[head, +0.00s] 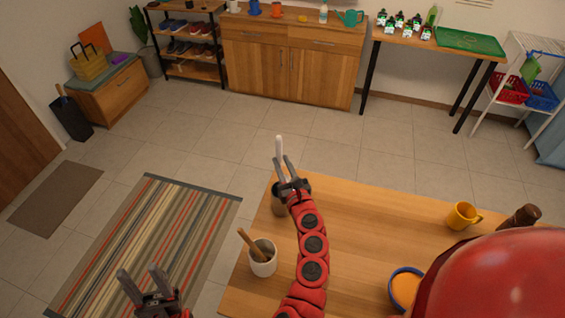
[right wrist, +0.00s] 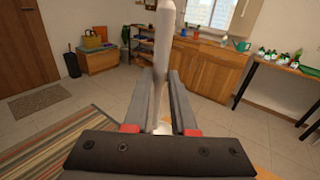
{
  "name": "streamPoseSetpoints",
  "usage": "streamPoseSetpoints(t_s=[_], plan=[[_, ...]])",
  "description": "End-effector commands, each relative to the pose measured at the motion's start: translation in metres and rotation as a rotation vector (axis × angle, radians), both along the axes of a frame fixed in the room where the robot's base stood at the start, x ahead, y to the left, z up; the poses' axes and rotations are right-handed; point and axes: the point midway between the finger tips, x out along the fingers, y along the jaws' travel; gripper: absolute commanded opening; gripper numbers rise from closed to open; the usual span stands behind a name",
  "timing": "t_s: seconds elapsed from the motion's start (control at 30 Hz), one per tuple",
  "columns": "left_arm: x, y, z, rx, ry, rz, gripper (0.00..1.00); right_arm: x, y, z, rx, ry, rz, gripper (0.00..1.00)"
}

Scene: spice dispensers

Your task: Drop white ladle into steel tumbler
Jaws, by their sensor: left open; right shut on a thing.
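My right gripper (head: 283,163) is shut on the white ladle (head: 279,147). The ladle stands roughly upright between the fingers, its pale upper part rising above them; it also shows in the right wrist view (right wrist: 163,45). A dark grey tumbler (head: 277,202), which looks like the steel tumbler, stands at the table's left edge. It is partly hidden by my right gripper and arm, and its opening cannot be made out. My left gripper (head: 143,278) is open and empty at the lower left, over the striped rug and away from the table.
A white cup (head: 262,266) with a wooden utensil (head: 249,243) stands nearer on the wooden table (head: 350,222). A yellow mug (head: 462,215), a dark brown bottle-like object (head: 521,217) and a blue-rimmed bowl (head: 405,290) are to the right. The middle of the table is clear.

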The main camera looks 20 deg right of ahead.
Motion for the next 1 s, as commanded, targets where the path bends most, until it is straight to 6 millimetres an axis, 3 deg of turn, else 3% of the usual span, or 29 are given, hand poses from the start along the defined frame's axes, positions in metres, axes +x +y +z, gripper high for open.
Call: streamPoseSetpoints(t_s=[1.0], plan=[[0.0, 0.0, -0.09, 0.0, 0.0, 0.0, 0.49, 0.0, -0.001, -0.095, 0.0, 0.0, -0.002, 0.0]])
